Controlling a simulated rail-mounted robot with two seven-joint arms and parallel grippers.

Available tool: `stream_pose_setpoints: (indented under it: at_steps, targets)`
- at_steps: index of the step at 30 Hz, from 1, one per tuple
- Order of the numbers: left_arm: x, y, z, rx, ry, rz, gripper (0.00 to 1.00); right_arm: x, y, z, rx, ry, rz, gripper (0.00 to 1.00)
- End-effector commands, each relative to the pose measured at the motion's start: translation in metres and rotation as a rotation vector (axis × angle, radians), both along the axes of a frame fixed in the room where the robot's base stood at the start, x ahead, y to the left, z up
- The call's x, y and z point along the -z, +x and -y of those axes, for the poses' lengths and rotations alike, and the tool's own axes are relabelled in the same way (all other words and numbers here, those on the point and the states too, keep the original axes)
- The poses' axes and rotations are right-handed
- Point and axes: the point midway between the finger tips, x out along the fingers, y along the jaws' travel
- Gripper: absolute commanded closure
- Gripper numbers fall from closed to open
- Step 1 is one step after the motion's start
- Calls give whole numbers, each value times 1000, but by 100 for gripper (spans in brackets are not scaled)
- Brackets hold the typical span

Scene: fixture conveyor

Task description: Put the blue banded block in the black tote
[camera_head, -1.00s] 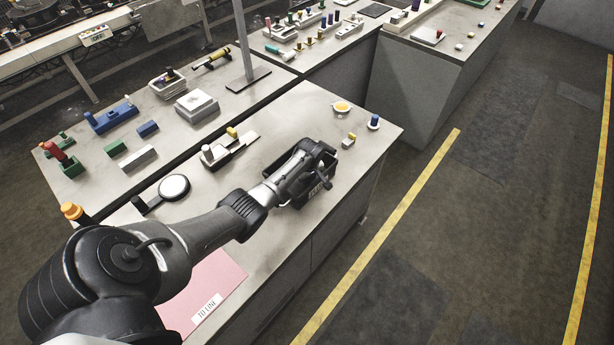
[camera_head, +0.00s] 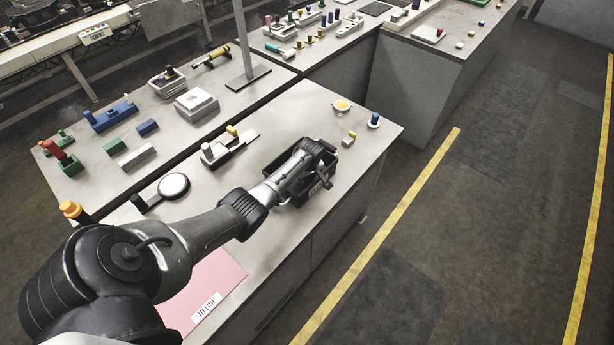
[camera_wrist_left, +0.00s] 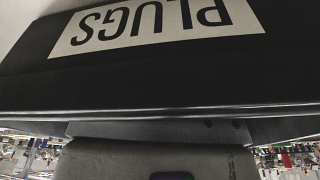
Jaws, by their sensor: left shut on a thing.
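The black tote (camera_head: 331,181) stands on the near bench, with a pale label on its front side. In the left wrist view the tote (camera_wrist_left: 100,85) fills the upper part, and its label reads PLUGS upside down. My left gripper (camera_head: 322,164) is over the tote's opening, its fingers pointing down and partly hiding the inside. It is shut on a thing. My right gripper is not in view.
Beside the tote are a white holder with a yellow piece (camera_head: 232,131), a small grey-yellow block (camera_head: 349,138), a yellow dish (camera_head: 341,106) and a blue peg (camera_head: 374,120). A round white disc (camera_head: 174,186) and pink sheet (camera_head: 208,290) lie nearer. A post (camera_head: 244,45) stands behind.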

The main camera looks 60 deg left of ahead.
Motion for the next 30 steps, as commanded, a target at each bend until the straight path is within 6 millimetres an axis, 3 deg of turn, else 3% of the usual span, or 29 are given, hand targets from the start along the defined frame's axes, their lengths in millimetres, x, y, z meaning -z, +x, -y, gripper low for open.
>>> stream_pose_setpoints:
  at_steps: [12,13,21,30]
  targets:
    - [7,0,0,0,0,0,95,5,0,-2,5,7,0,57]
    - [6,0,0,0,0,0,70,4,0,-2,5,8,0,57]
    - [6,0,0,0,0,0,44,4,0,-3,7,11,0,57]
    - [3,0,0,0,0,0,43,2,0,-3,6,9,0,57]
